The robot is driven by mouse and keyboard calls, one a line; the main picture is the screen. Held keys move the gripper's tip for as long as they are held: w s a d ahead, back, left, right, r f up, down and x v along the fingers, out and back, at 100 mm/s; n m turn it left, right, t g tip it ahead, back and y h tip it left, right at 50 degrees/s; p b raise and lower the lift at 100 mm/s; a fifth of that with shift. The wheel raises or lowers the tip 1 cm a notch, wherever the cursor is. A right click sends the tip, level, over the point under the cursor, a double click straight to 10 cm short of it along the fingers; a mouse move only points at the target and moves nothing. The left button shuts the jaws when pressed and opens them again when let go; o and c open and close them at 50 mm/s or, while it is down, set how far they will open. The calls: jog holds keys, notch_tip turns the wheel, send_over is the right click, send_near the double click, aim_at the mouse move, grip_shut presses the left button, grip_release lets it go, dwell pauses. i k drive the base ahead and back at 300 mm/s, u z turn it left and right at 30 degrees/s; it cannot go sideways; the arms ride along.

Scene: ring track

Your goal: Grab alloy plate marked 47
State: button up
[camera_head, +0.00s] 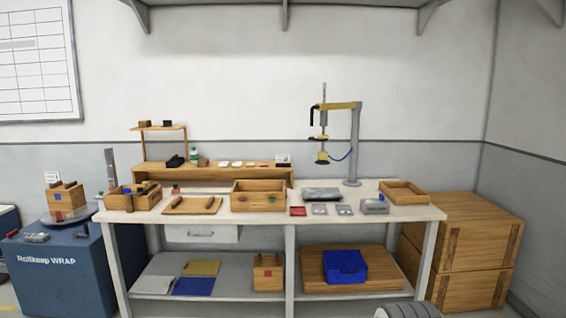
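Two small grey plates lie flat side by side near the front edge of the workbench, the left plate (319,209) and the right plate (344,210). Each seems to carry a pale mark, too small to read. A larger dark grey flat piece (321,194) lies just behind them. I cannot tell which, if any, is the alloy plate marked 47. My gripper is not in view.
A red square piece (297,211) lies left of the plates, a grey box (375,206) right. A wooden crate (258,186), a clamp stand (353,150) and an empty tray (404,192) share the workbench (432,213). Wooden boxes (462,240) stand at right.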

aim_at(317, 210)
jog(key=z, duration=0.5)
jog(key=i, duration=2.4)
jog(key=u, duration=0.4)
jog(key=k, duration=0.75)
jog(key=u, duration=0.2)
jog(key=i, duration=0.8)
jog(key=z, duration=0.1)
